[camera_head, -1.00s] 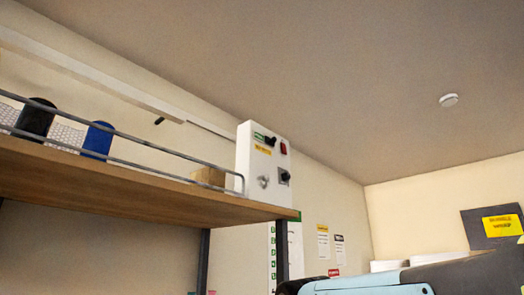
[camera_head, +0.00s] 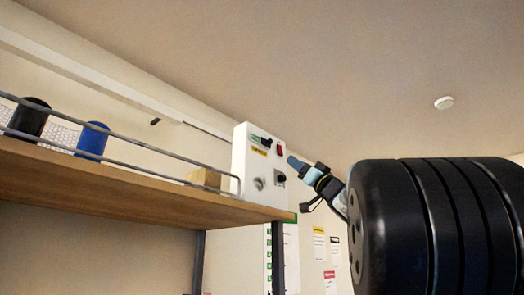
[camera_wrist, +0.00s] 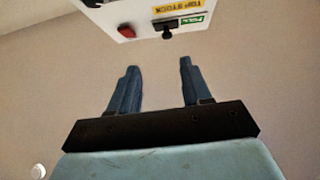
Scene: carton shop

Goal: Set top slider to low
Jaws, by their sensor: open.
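A white control box (camera_head: 245,160) stands at the right end of the wooden shelf. Near its top is a slider with a black knob (camera_head: 267,142), beside a green label. In the wrist view, which shows the box upside down, the black knob (camera_wrist: 167,34) sits beside a green label reading FULL (camera_wrist: 193,20). My gripper (camera_head: 294,163) is just right of the box in the head view. In the wrist view my gripper (camera_wrist: 158,67) is open and empty, its two blue fingers pointing toward the box, with the knob ahead between their lines and apart from them.
A red switch (camera_head: 280,149) is right of the slider, and a dark rotary knob (camera_head: 280,177) and a metal key switch (camera_head: 259,184) are below. The shelf (camera_head: 120,187) has a grey rail and holds black and blue cylinders and a cardboard block. Open wall lies right of the box.

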